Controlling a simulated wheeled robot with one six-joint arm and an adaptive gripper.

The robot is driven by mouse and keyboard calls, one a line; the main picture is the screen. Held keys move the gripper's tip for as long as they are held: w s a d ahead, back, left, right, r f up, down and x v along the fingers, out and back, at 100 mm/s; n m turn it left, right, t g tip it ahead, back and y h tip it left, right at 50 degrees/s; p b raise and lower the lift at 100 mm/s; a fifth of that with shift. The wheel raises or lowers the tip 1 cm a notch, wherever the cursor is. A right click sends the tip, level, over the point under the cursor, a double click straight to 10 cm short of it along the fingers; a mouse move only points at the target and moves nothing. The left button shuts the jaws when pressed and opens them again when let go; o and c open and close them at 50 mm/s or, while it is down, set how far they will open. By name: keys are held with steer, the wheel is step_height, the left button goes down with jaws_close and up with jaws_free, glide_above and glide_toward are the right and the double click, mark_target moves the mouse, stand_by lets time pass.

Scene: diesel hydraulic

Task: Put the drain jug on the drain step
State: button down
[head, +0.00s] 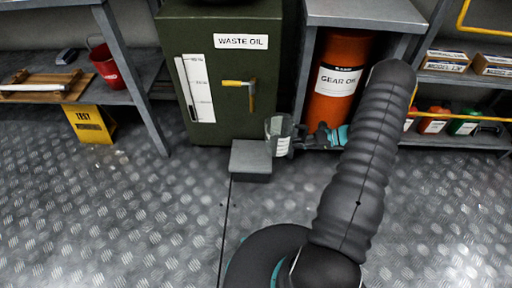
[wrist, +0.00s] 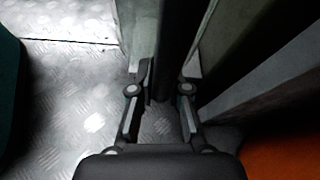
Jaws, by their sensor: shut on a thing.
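The drain jug (head: 275,128) is a clear, upright jug with a white label, at the right rear edge of the drain step. My gripper (head: 297,139) comes from the right and is shut on the jug's dark handle. In the wrist view the fingers of my gripper (wrist: 160,95) stand on either side of the dark handle (wrist: 178,45), with the clear jug wall (wrist: 137,28) beyond. The drain step (head: 250,159) is a low grey block in front of the waste oil tank. I cannot tell whether the jug's base touches the step or the floor.
The green waste oil tank (head: 215,115) with a yellow-handled valve (head: 238,84) stands behind the step. An orange gear oil drum (head: 331,105) sits under a bench at the right. A yellow sign (head: 90,124) stands at the left. The floor (head: 150,220) in front is clear.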

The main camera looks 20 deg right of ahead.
steer(key=w+a+f, duration=0.2)
steer(key=a, duration=0.1)
steer(key=w+a+f, duration=0.2)
steer(key=a, duration=0.1)
steer(key=w+a+f, duration=0.2)
steer(key=a, duration=0.1)
steer(key=shift+w+f, duration=0.15)
steer(key=shift+f, duration=2.2)
steer(key=c, duration=1.1)
jaws_free()
steer(key=shift+c, duration=0.2)
steer(key=shift+d, duration=0.15)
